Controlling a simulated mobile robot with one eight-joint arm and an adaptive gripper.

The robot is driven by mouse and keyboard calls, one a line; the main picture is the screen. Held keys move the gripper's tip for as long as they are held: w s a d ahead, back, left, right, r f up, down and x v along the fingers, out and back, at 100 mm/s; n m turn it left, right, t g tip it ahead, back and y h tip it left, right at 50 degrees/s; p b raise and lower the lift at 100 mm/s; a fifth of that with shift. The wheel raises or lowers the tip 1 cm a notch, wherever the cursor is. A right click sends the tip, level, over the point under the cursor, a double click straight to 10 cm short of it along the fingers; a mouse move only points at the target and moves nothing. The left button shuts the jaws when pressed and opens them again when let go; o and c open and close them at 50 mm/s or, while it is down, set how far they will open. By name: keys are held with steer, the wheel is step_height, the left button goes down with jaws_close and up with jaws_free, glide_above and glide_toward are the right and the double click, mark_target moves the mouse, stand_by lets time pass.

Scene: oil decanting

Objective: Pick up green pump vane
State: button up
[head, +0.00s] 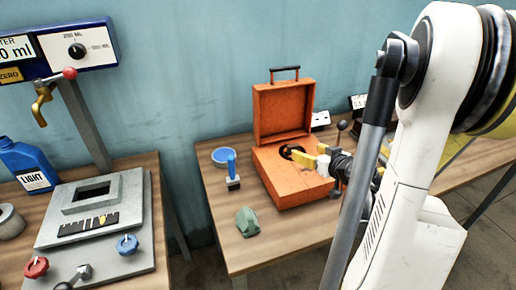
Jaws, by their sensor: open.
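A small green block-like piece (247,222), the only clearly green thing I can make out, lies on the wooden table near its front left edge. I take it for the pump vane. My gripper (311,160), with yellow fingers, is over the open orange case (285,192), to the right of and behind the green piece and well apart from it. Its jaws are open, beside a round dark opening (298,156) in the case. My own arm hides part of the case's right side and the table behind it.
A blue-handled tool (232,172) and a blue bowl (222,156) stand left of the case. The left bench holds a grey fixture (98,236) with red and blue knobs, and a blue bottle (27,165). A gap separates the two tables. The table's front left is mostly clear.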

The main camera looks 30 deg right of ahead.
mark_target(293, 146)
steer(key=b+x, duration=0.1)
steer(key=x, duration=0.4)
steer(key=shift+d+f+b, duration=0.2)
steer(key=shift+d+b, duration=0.05)
steer(key=shift+b, duration=0.05)
steer(key=x, duration=0.2)
steer(key=b+x, duration=0.2)
steer(key=x, duration=0.1)
steer(key=shift+w+a+f, duration=0.1)
steer(key=shift+w+a, duration=0.2)
steer(key=shift+w, duration=0.15)
steer(key=c, duration=1.4)
